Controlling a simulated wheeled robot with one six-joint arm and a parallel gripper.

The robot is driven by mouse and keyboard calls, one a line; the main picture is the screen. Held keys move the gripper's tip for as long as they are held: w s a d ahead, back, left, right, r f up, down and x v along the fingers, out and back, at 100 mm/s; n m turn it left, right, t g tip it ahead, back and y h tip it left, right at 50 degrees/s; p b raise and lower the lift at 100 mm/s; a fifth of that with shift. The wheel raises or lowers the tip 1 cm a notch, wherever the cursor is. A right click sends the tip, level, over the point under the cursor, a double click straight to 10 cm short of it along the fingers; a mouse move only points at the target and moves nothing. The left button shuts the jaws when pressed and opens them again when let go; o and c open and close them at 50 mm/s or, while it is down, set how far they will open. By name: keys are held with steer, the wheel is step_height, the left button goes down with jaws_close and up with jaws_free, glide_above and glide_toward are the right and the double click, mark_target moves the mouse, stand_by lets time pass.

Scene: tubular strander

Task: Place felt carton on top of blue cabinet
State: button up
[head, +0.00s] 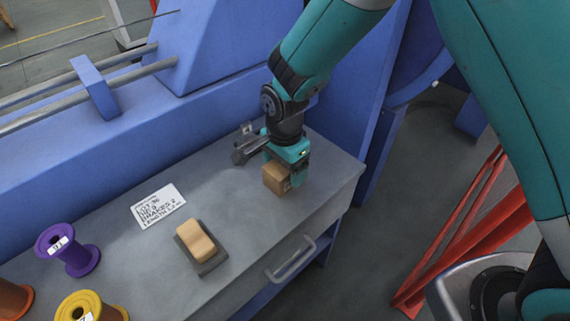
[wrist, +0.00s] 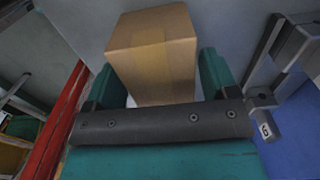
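The felt carton is a small brown box (head: 275,179) at the right end of the grey bench top. My gripper (head: 285,168) points down over it. In the wrist view the carton (wrist: 155,60) fills the space between the two fingers of my gripper (wrist: 160,80), which lie close against its sides. I cannot tell whether its underside touches the bench. I cannot tell for sure which blue body is the blue cabinet; a blue housing (head: 225,45) stands behind the bench.
The grey bench (head: 240,212) has a drawer handle (head: 290,258) in front. On it are a tan block on a dark base (head: 196,243), a written card (head: 158,206), a purple spool (head: 68,248) and a yellow spool (head: 88,308). Red rails (head: 465,240) lie at right.

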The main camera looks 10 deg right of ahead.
steer(key=shift+o, duration=0.5)
step_height(320, 180, up, 12)
steer(key=p, duration=0.1)
steer(key=s+d+r+n+y, duration=0.1)
steer(key=s+d+r+n, duration=0.1)
steer(key=s+r+n, duration=0.2)
steer(key=s+d+r+n+y, duration=0.1)
steer(key=s+d+r+n, duration=0.2)
steer(key=s+n, duration=0.5)
steer(key=s+d+r+n+y, duration=0.2)
steer(key=s+r+n, duration=0.2)
steer(key=s, duration=0.5)
steer(key=shift+d+r+n, duration=0.4)
steer(key=shift+n, duration=0.8)
